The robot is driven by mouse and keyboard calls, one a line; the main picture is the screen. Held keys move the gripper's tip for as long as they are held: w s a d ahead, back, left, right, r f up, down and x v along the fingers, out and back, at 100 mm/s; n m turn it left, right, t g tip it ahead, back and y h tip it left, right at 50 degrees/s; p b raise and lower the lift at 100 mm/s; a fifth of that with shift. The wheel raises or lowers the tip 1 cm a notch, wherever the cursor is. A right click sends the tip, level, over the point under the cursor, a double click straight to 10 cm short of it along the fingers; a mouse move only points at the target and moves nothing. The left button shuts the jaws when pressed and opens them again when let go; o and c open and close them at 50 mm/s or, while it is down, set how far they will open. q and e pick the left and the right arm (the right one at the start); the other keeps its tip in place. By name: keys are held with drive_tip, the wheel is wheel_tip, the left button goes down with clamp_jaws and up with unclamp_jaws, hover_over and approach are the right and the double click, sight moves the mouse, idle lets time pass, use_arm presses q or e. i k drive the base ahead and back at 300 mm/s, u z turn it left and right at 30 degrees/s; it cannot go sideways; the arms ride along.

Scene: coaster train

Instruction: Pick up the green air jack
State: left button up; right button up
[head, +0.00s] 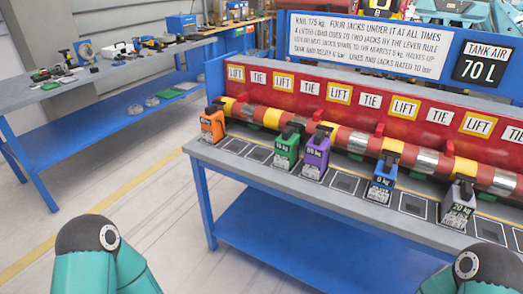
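The green air jack (285,150) stands upright on the grey bench top (234,158), in front of the red and yellow rail (272,118). An empty square pad lies to its left, and the purple jack (315,155) stands close on its right. The green jack's label is too small to read surely. Parts of my two arms show at the bottom left and bottom right edges. Neither gripper is in the picture.
An orange jack (212,126), a blue jack (382,180) and a grey jack (458,207) stand along the same bench. A sign board (365,40) and LIFT/TIE labels stand behind. A second blue-framed table (100,75) with tools is at left. Floor between is clear.

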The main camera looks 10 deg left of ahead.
sight(287, 145)
drive_tip(key=u, duration=0.75)
drive_tip(key=i, duration=0.55)
drive_tip(key=u, duration=0.5)
drive_tip(key=i, duration=0.65)
drive_tip(key=z, duration=2.45)
drive_tip(key=k, duration=0.9)
drive_tip(key=z, duration=0.1)
drive_tip(key=i, duration=0.45)
drive_tip(key=z, duration=0.05)
